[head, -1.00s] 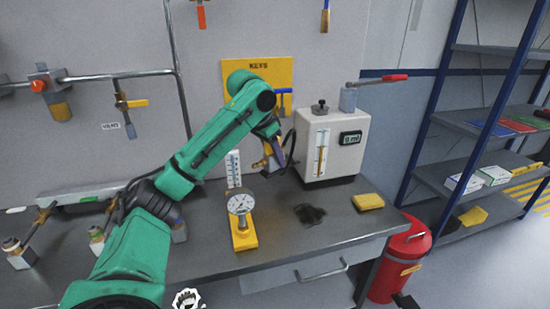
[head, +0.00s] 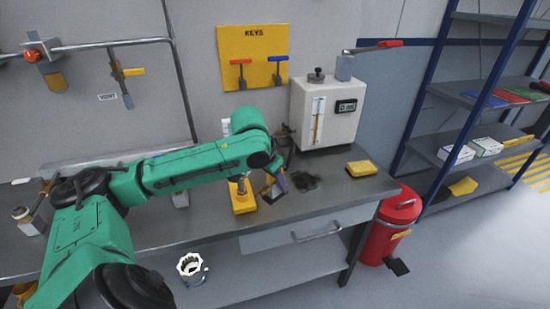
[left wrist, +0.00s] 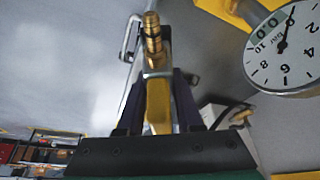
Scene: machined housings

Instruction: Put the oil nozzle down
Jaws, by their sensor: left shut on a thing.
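The oil nozzle (left wrist: 153,45) is a brass-tipped piece with a yellow body. In the left wrist view it sits between the two dark fingers of my left gripper (left wrist: 158,95), which is shut on it. In the head view my left gripper (head: 275,188) is low over the front of the bench, just right of the yellow gauge stand (head: 242,202). The nozzle is mostly hidden there, and I cannot tell whether it touches the bench. The white oil dispenser (head: 328,110) stands behind and to the right. My right gripper is not in view.
The round pressure gauge (left wrist: 285,48) is close beside the nozzle in the wrist view.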

